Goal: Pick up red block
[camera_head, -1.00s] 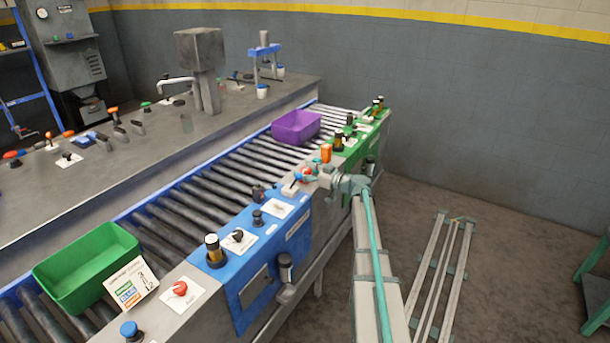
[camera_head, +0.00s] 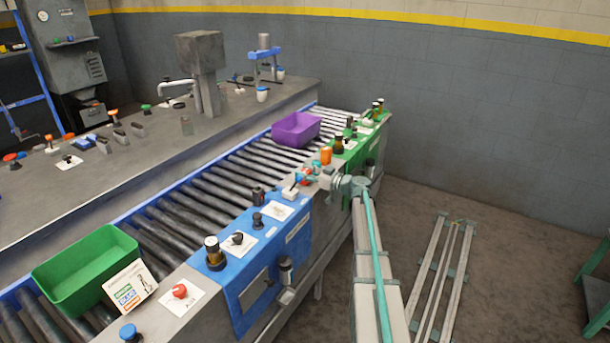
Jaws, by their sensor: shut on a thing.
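My gripper (camera_head: 311,174) is at the front edge of the roller conveyor, by the seam between the blue and green panels. It is small in the view. It is shut on a small red piece, which I take to be the red block (camera_head: 309,167). The piece is partly hidden by the fingers, so its shape is unclear. I cannot tell whether it touches the ledge below.
An orange cylinder (camera_head: 326,155) stands just beyond my gripper. A white switch with a blue lever (camera_head: 291,191) is just in front. A purple bin (camera_head: 297,128) and a green bin (camera_head: 85,268) sit on the rollers (camera_head: 205,190). Several knobs line the ledge.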

